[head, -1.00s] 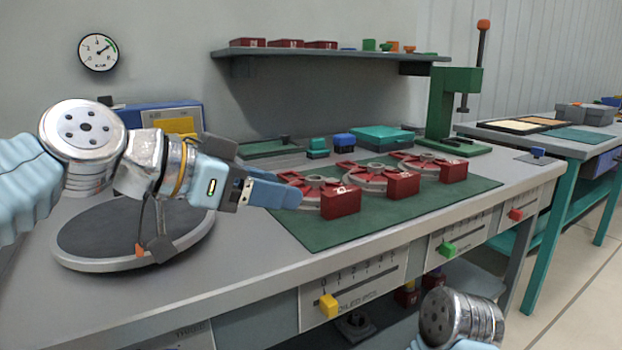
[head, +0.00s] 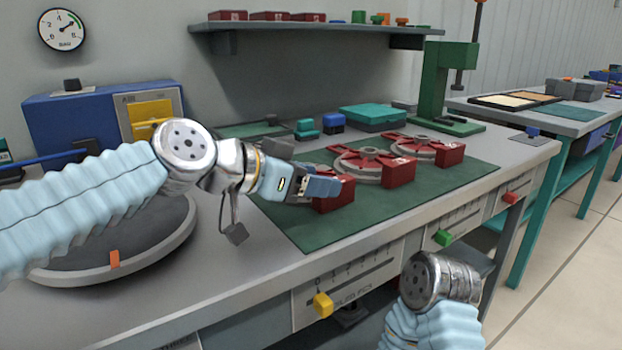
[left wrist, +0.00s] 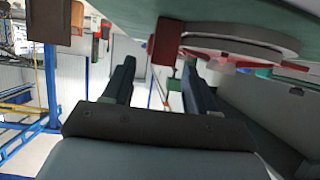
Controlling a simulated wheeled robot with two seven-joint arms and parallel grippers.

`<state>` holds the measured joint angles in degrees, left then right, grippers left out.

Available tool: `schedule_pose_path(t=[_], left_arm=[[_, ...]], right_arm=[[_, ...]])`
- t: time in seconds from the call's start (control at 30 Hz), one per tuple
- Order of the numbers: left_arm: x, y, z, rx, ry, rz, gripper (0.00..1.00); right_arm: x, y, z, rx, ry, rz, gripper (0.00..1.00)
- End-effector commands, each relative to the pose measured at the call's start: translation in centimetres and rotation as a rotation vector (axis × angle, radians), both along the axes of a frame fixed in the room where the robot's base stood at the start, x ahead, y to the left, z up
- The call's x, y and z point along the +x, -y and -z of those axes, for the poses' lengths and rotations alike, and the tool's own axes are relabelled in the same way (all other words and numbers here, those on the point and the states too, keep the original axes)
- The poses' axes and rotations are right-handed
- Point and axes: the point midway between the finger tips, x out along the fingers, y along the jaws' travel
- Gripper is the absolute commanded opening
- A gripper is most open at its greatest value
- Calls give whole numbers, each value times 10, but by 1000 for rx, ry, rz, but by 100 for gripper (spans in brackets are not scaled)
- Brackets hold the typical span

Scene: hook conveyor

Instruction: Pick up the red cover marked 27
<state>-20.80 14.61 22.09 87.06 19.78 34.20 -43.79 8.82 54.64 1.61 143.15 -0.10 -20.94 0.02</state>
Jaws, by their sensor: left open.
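Three red covers stand on the green mat, each at the front of a round grey and red part: a near one (head: 338,196), a middle one (head: 398,173) and a far one (head: 450,155). Their white markings are too small to read, so I cannot tell which is 27. My left gripper (head: 322,187) is open at the near cover and hides part of it and its round part. In the left wrist view a red cover (left wrist: 166,42) shows between and beyond the two spread fingers (left wrist: 158,78). My right gripper is out of view; only its arm shows.
A round grey turntable (head: 120,245) lies left under my left arm. Teal and blue boxes (head: 374,117) and a green press (head: 445,90) stand behind the mat (head: 350,226). A shelf (head: 310,27) with red blocks hangs above. Sliders line the bench front.

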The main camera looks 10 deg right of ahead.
Motion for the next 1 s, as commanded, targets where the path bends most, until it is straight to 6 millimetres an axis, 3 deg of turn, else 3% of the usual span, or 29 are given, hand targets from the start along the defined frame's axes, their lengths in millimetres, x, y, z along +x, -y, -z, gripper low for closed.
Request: schedule_pose_path(t=[0.17, 0.43, 0.8, 1.0], left_arm=[[9, 20, 8, 0, -1, 2, 57], [11, 22, 11, 0, -1, 0, 57], [11, 22, 10, 0, 0, 0, 1], [11, 22, 10, 0, 0, 0, 0]], right_arm=[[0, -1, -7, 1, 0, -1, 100], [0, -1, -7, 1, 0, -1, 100], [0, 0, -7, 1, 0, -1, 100], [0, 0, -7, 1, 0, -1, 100]])
